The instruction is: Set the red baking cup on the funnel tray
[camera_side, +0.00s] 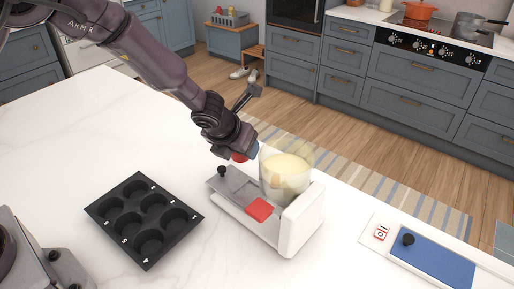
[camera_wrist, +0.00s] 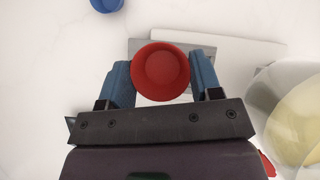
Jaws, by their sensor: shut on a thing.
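The red baking cup (camera_wrist: 160,72) is held between the two blue fingers of my gripper (camera_wrist: 160,82) in the wrist view. In the side view, my gripper (camera_side: 243,154) covers most of it, and a bit of the red cup (camera_side: 239,157) shows below. The white funnel device (camera_side: 302,222) has a clear hopper (camera_side: 286,172) of pale yellow batter. Its grey tray (camera_side: 233,183) has a black knob and lies near and below the cup. In the wrist view, part of the grey tray (camera_wrist: 143,45) shows behind the cup. I cannot tell the gap between them.
A black muffin tin (camera_side: 145,218) with several empty hollows lies left of the device. A red pad (camera_side: 260,209) is on the device's front. A blue plate with a knob (camera_side: 435,262) is at right. A blue cup (camera_wrist: 107,4) shows at the wrist view's top edge.

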